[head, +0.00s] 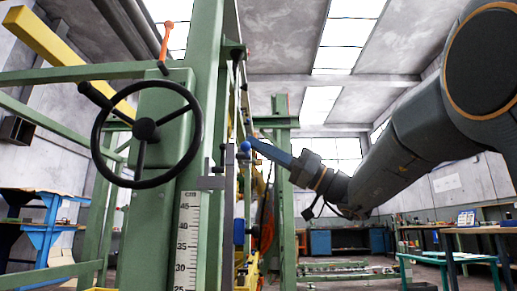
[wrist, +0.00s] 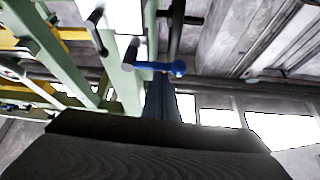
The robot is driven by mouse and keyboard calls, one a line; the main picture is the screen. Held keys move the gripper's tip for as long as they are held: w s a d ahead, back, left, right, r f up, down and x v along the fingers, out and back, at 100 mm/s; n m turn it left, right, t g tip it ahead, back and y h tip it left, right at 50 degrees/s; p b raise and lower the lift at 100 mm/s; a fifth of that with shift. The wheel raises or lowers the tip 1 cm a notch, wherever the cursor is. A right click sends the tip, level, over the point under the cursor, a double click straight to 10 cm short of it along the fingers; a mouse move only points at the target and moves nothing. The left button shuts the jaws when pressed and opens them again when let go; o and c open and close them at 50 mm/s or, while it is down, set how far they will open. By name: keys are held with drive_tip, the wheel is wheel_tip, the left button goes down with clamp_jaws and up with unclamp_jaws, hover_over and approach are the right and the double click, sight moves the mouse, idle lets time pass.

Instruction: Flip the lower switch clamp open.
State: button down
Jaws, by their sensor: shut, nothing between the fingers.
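My gripper (head: 254,143) reaches in from the right in the head view, its slim blue fingers shut and empty, tips at the green machine frame. A blue ball knob (head: 246,146) sits right beside the fingertips. In the wrist view a blue lever with a round knob (wrist: 178,68) lies across the picture just beyond the shut fingers (wrist: 160,98). I cannot tell whether they touch. A blue part (head: 239,231) sits lower on the upright rail. The frames do not show clearly which of these is the lower switch clamp, nor whether it is open.
A black handwheel (head: 147,132) stands in front of the green post at left, above a centimetre scale (head: 186,240). A vertical metal rail (head: 229,205) runs beside it. Green beams and a yellow bar (head: 42,36) fill the left. Workbenches (head: 470,230) stand at the right.

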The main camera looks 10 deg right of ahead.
drive_tip(key=s+d+f+p, duration=0.1)
drive_tip(key=d+p, duration=0.2)
drive_tip(key=d, duration=0.6)
drive_tip(key=shift+s+f, duration=0.25)
drive_tip(key=shift+f, duration=0.1)
drive_tip(key=shift+d, duration=0.1)
